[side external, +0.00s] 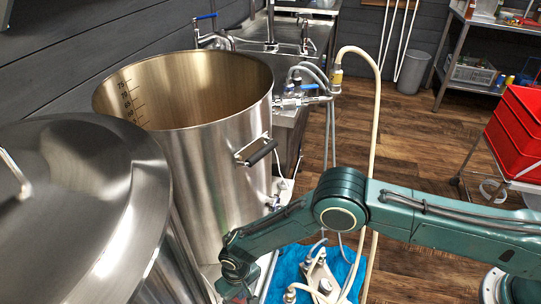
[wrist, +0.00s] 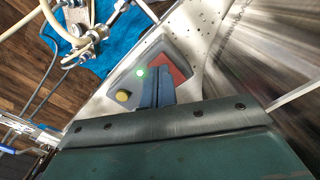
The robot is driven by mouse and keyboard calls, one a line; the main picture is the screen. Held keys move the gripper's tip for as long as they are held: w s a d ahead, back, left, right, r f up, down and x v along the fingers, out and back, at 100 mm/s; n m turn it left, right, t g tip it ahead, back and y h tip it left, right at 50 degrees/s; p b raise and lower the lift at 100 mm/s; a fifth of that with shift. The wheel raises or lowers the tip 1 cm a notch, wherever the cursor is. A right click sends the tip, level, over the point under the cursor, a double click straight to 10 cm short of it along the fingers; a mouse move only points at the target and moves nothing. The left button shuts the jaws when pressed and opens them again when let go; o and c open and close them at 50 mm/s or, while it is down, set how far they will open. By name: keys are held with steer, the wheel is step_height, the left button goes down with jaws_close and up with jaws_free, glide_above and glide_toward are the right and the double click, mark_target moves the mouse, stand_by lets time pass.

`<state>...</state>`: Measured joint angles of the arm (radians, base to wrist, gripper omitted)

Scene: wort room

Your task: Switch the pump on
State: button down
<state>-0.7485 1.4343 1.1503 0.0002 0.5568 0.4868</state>
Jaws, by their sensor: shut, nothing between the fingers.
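A grey switch box (wrist: 150,58) sits on a metal surface in the wrist view. It carries a glowing green light (wrist: 140,72), a yellow round button (wrist: 122,96) and a red patch (wrist: 172,66). My gripper (wrist: 160,72) is shut and empty, its blue fingers over the box between the green light and the red patch. I cannot tell whether the fingertips touch it. The pump (side external: 321,277) with its metal fittings and hoses stands on a blue cloth (side external: 290,268). In the side view the switch box is hidden and my gripper is at the bottom edge.
A large open steel kettle (side external: 200,150) stands close beside my arm, with a side handle (side external: 256,151). A lidded vessel (side external: 85,210) is at the left. A pale hose (side external: 376,130) hangs near my arm. Red crates (side external: 515,135) stand at the right; the wooden floor between is open.

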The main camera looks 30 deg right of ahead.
steer(key=shift+r, duration=2.5)
